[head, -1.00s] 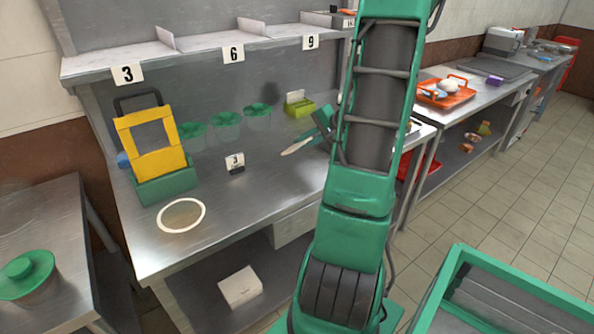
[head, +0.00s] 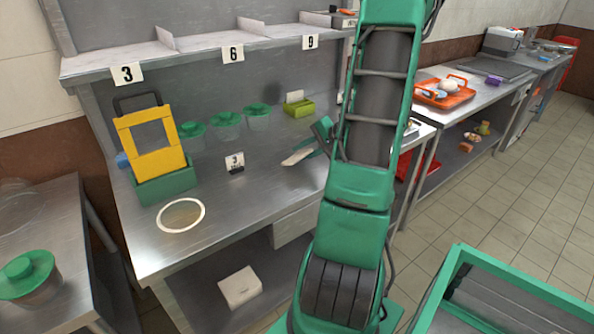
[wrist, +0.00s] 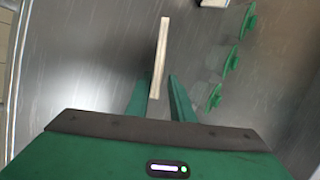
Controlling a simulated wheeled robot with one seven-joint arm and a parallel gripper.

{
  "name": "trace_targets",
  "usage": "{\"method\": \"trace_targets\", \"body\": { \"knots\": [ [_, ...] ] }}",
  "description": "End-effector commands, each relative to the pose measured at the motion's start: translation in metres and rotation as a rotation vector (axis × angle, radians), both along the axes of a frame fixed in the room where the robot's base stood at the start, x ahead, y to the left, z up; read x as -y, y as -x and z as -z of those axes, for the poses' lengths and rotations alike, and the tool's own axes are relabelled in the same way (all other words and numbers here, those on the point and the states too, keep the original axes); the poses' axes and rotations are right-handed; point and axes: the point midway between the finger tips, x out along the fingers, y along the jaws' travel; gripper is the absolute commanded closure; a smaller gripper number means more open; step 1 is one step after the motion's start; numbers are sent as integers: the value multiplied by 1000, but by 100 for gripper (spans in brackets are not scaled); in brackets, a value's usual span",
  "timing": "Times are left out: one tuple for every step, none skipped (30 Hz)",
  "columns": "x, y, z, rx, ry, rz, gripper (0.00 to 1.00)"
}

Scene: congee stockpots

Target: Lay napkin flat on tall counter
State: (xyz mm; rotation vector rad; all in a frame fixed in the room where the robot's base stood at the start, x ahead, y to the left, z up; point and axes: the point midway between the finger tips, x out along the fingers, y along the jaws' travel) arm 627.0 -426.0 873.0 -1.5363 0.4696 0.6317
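The napkin (head: 297,157) is a pale, narrow, folded-looking strip over the right part of the steel counter (head: 235,199). In the wrist view it is a thin cream strip (wrist: 161,55), with its near end between my fingertips. My gripper (wrist: 159,82) points at the counter, its green fingers apart, with a narrow gap on each side of the strip. In the head view my gripper (head: 318,146) is at the napkin's right end, partly hidden by my arm. I cannot tell whether the napkin touches the counter.
A numbered shelf (head: 210,43) overhangs the back. The counter's front middle is clear.

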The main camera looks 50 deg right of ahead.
Motion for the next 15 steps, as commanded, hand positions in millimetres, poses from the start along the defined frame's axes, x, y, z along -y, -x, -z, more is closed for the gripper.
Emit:
{"method": "trace_targets", "body": {
  "knots": [
    [0, 0, 0, 0, 0, 0, 79],
    [0, 0, 0, 0, 0, 0, 79],
    [0, 0, 0, 0, 0, 0, 79],
    [0, 1, -1, 0, 0, 0, 79],
    [0, 2, -2, 0, 1, 1, 79],
    [1, 4, -4, 1, 1, 0, 79],
    [1, 5, -6, 1, 2, 1, 79],
    [1, 8, -8, 1, 2, 1, 79],
    [2, 11, -11, 1, 2, 1, 79],
    [2, 13, -12, 0, 2, 1, 79],
    [2, 16, -14, 0, 2, 1, 79],
    [3, 19, -17, 0, 3, 2, 79],
    [3, 21, -19, 0, 3, 2, 79],
    [3, 24, -21, 0, 2, 1, 79],
    [3, 26, -24, 1, 3, 0, 79]
  ]
}}
